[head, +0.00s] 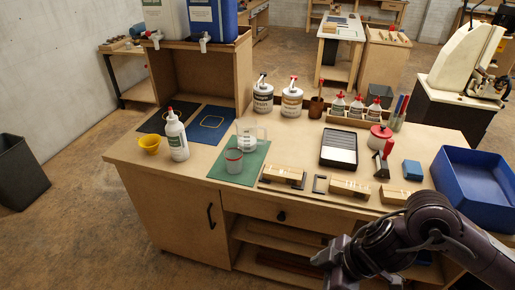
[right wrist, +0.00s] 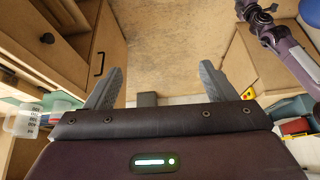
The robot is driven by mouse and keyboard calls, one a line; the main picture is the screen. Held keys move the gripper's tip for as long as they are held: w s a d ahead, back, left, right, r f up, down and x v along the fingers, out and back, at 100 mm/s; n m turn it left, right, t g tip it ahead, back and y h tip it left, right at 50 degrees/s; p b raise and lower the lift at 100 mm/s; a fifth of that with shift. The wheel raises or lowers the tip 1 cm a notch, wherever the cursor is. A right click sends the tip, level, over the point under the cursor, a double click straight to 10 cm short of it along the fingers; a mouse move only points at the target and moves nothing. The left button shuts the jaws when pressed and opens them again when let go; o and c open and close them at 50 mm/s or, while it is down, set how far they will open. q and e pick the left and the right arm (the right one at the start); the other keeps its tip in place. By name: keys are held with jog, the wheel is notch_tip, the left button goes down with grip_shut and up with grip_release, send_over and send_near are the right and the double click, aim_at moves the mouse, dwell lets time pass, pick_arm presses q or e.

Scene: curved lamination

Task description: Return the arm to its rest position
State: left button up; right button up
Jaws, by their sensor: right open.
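My right arm (head: 415,230) reaches in from the lower right in the head view, in front of the bench's right end. My right gripper (right wrist: 158,88) is open in the right wrist view, with two grey fingers spread apart and nothing between them. Beyond the fingers are the bench front and the floor. Another dark arm (right wrist: 288,42), seemingly my left, shows at the upper right of that view. Its end (right wrist: 255,12) is too small to tell whether the jaws are open. The left arm is not in the head view.
The workbench (head: 145,178) carries a white glue bottle (head: 176,138), a clear jug (head: 247,135), wood strips (head: 283,174), a black tray (head: 339,149), a red-handled tool (head: 384,160) and a blue bin (head: 480,180). My right arm is close to the bin.

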jog(key=w+a+f+m+t+y, duration=0.2)
jog(key=w+f+m+t+y, duration=0.15)
jog(key=w+f, duration=0.7)
jog(key=w+d+f+m+t+h, duration=0.1)
jog(key=d+f+m, duration=0.15)
jog(key=f, duration=0.55)
jog(key=w+d+f+m+h, duration=0.2)
jog(key=d+f, duration=0.1)
jog(key=f, duration=0.5)
jog(key=s+d+f+m+g+h+b, duration=0.1)
jog(key=s+d+f+m+h, duration=0.15)
jog(key=s+f, duration=0.6)
jog(key=s+d+f+m+h, duration=0.1)
jog(key=s+d+f, duration=0.2)
jog(key=s+f, duration=0.6)
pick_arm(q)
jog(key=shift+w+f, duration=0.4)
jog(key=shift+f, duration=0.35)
pick_arm(e)
jog(key=s+f+g+h, duration=0.1)
jog(key=s+f, duration=0.4)
jog(key=s, duration=0.6)
jog(key=s+d+f+g+h, duration=0.1)
jog(key=s+f+g, duration=0.2)
jog(key=s, duration=0.7)
notch_tip(320, 180, down, 2)
jog(key=shift+s+d+h, duration=0.3)
jog(key=shift+s, duration=0.1)
